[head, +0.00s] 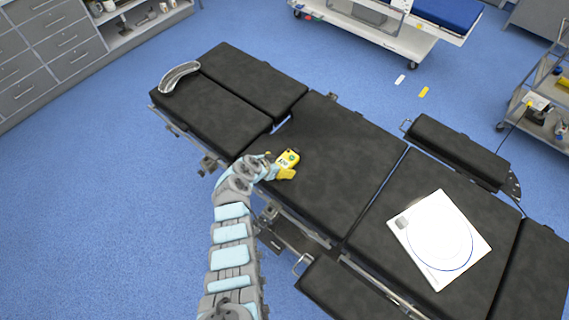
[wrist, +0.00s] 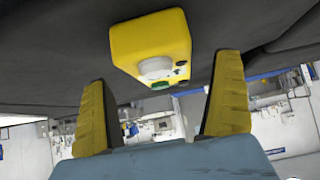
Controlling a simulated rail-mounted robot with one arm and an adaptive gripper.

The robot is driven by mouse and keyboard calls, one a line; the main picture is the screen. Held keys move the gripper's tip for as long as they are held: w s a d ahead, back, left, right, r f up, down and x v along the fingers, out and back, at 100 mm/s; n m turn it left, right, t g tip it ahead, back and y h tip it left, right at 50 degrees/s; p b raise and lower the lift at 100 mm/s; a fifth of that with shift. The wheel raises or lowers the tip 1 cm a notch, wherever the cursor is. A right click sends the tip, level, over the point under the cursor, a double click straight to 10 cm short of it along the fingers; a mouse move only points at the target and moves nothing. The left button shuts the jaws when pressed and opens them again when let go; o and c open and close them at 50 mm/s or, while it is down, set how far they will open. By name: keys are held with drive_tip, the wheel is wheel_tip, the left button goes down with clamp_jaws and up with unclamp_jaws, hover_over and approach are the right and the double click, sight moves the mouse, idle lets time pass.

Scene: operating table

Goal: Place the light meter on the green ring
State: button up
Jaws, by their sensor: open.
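The yellow light meter (head: 289,157) lies on the black middle section of the operating table, beside its near left edge. In the wrist view the meter (wrist: 150,42) is a yellow block with a pale round dome, against the dark pad. My gripper (head: 279,170) is right by the meter. In the wrist view its two yellow fingers (wrist: 162,75) are spread, with the meter ahead of the gap and nothing held. I see no green ring. A thin blue ring (head: 473,241) is drawn on a white square board on the table's right part.
The white board (head: 408,240) has a small grey square at its left corner. A curved metal tray (head: 180,77) lies on the table's far left section. The black pad (head: 345,165) between meter and board is clear. A side arm pad (head: 460,150) flanks the table.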

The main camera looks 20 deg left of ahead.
sight(282, 164)
drive_tip(key=shift+w+f+b, duration=0.3)
drive_tip(key=shift+w+f, duration=0.15)
drive_tip(key=shift+w, duration=0.15)
drive_tip(key=shift+w+d+f+b, duration=0.2)
drive_tip(key=shift+w+f+b, duration=0.1)
drive_tip(key=shift+f+b, duration=0.25)
drive_tip(key=shift+w+d+f+b, duration=0.2)
drive_tip(key=shift+w+f+b, duration=0.15)
drive_tip(key=shift+w+b, duration=0.2)
drive_tip(key=c, duration=1.4)
drive_tip(key=shift+o, duration=0.2)
drive_tip(key=shift+r, duration=0.1)
